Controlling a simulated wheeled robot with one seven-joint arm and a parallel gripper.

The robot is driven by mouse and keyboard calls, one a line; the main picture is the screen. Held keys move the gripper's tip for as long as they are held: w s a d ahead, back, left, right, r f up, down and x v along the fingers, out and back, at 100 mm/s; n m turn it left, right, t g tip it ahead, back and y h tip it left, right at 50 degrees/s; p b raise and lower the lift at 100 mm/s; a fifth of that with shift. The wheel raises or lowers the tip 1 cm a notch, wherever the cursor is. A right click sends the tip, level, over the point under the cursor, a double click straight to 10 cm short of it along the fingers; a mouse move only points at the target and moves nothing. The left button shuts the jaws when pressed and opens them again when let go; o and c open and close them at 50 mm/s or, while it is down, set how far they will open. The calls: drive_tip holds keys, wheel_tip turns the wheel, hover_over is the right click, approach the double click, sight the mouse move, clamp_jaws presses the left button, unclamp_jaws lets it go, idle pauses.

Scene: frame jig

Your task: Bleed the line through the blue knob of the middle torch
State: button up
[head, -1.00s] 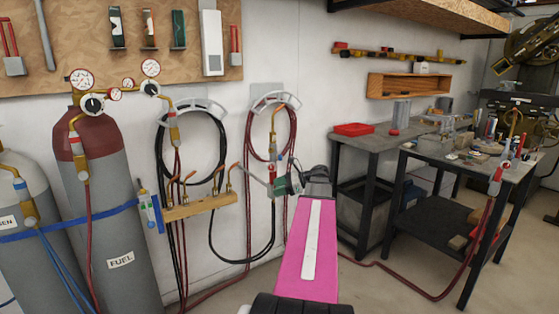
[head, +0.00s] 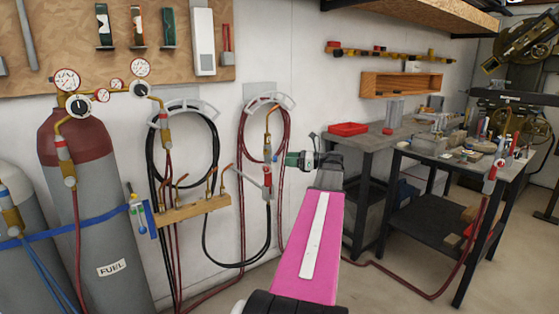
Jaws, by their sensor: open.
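Several torches with brass bodies and red hoses are in the head view.
The red-topped fuel cylinder (head: 85,190) stands at left with gauges above and a blue strap (head: 80,234). A wooden block (head: 190,209) with brass fittings is on the wall left of my gripper. Benches (head: 460,165) stand at right. Hoses hang below the torches.

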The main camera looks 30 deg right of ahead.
sight(275, 159)
drive_tip(key=shift+x, duration=2.3)
drive_tip(key=c, duration=0.9)
